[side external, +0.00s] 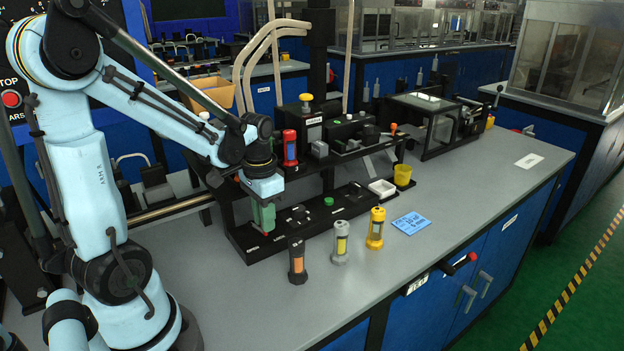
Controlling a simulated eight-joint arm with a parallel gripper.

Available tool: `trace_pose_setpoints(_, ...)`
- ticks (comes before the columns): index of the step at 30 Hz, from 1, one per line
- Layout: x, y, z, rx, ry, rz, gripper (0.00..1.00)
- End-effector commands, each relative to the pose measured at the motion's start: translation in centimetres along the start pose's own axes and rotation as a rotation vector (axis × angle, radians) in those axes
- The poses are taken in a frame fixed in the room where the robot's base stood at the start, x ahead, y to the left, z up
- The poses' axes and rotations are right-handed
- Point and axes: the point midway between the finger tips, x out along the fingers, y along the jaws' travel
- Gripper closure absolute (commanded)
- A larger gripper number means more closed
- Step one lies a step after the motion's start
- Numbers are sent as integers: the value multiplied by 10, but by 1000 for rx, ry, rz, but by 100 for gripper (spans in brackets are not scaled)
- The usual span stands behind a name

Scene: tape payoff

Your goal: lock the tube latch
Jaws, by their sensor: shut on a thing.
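My gripper (264,204) points down at the left end of a long black base (290,229) on the grey bench. It is shut on a green part (264,218) that stands at that end. Whether this part is the tube latch, and whether it is locked, I cannot tell at this size. Three window tubes stand upright in front of the base: a dark one with an orange window (297,262), a grey one (340,243) and a yellow one (376,228). A red tube (290,147) stands on the raised shelf behind my gripper.
A small green knob (328,201) sits on the base. A white tray (382,189), a yellow cup (402,175) and a blue card (411,223) lie to its right. A glass-sided box (440,130) stands farther back. The bench's right front is clear.

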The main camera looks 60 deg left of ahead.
Motion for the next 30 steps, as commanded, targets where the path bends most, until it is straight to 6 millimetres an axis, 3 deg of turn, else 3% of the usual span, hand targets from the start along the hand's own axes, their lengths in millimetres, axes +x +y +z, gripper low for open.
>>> trace_pose_setpoints(15,0,-6,-16,-336,2,1,100)
trace_pose_setpoints(30,0,-7,-19,-398,2,1,100)
